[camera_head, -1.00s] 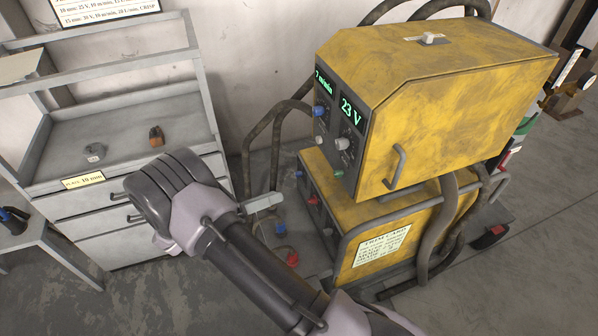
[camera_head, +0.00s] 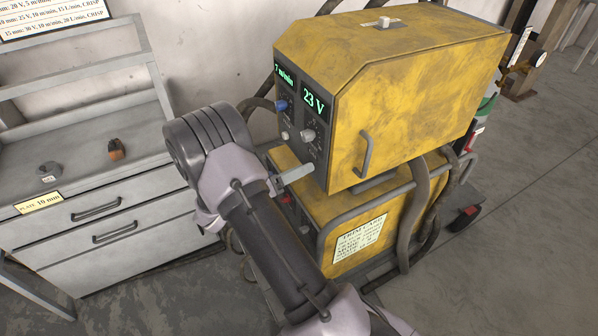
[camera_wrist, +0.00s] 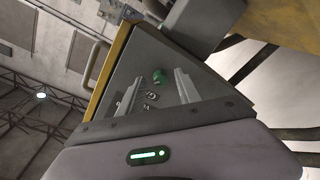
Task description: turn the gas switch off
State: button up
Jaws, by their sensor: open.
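The yellow welding machine (camera_head: 410,75) stands to the right of my arm, with a dark front panel. That panel carries a blue knob (camera_head: 282,105), a pale grey knob (camera_head: 308,135) and lit displays reading 7 m/min and 23 V. A small white switch (camera_head: 383,22) sits on top; I cannot tell which control is the gas switch. My gripper (camera_head: 288,178) is open beside the lower part of the panel. My arm hides part of the lower front.
A grey drawer cabinet (camera_head: 120,170) stands at left, with a small grey piece (camera_head: 48,170) and an orange-brown piece (camera_head: 116,149) on its top. Thick hoses (camera_head: 420,200) and a rail (camera_head: 350,215) run around the lower yellow box. Floor at right is open.

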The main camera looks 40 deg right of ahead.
jog(key=shift+c, duration=0.2)
grip_shut()
jog(key=shift+w+n+g+y+p, duration=0.1)
jog(key=shift+n+g+y+p, duration=0.25)
jog(key=shift+n+p, duration=2.8)
jog(key=shift+w+n+g+y+p, duration=0.1)
jog(key=shift+n+g+y+p, duration=0.55)
jog(key=shift+n, duration=4.6)
jog(key=shift+t+h+p, duration=0.3)
jog(key=shift+p, duration=0.05)
